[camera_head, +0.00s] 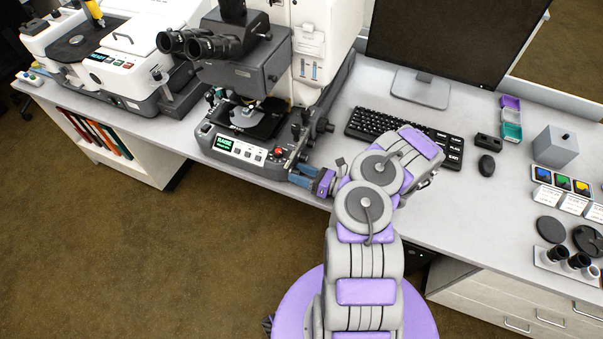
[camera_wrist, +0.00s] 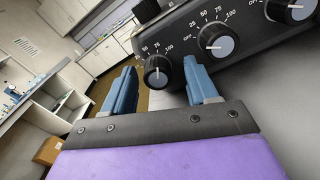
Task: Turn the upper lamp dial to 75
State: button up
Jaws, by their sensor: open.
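In the wrist view a dark panel carries several round dials with printed scales. One black dial (camera_wrist: 157,72) with a grey face lies between my blue fingertips in the picture; its white mark runs roughly upright, towards the 75 and 100 side of its scale, but I cannot read it exactly. A second dial (camera_wrist: 215,41) has its mark pointing left, near OFF. I cannot read which is the upper lamp dial. My gripper (camera_wrist: 163,82) is open; contact with the dial cannot be told. In the head view my gripper (camera_head: 297,175) is at the microscope's (camera_head: 235,140) lower right side.
A third dial (camera_wrist: 290,10) is cut off at the wrist view's top right. In the head view, a keyboard (camera_head: 385,128), mouse (camera_head: 486,165) and monitor (camera_head: 450,40) stand right of the microscope. Another instrument (camera_head: 110,70) stands at the left. The desk's front edge is close to my gripper.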

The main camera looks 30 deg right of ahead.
jog(key=p+v, duration=0.3)
jog(key=v, duration=1.4)
jog(key=shift+s+d+f, duration=0.1)
jog(key=shift+d, duration=0.15)
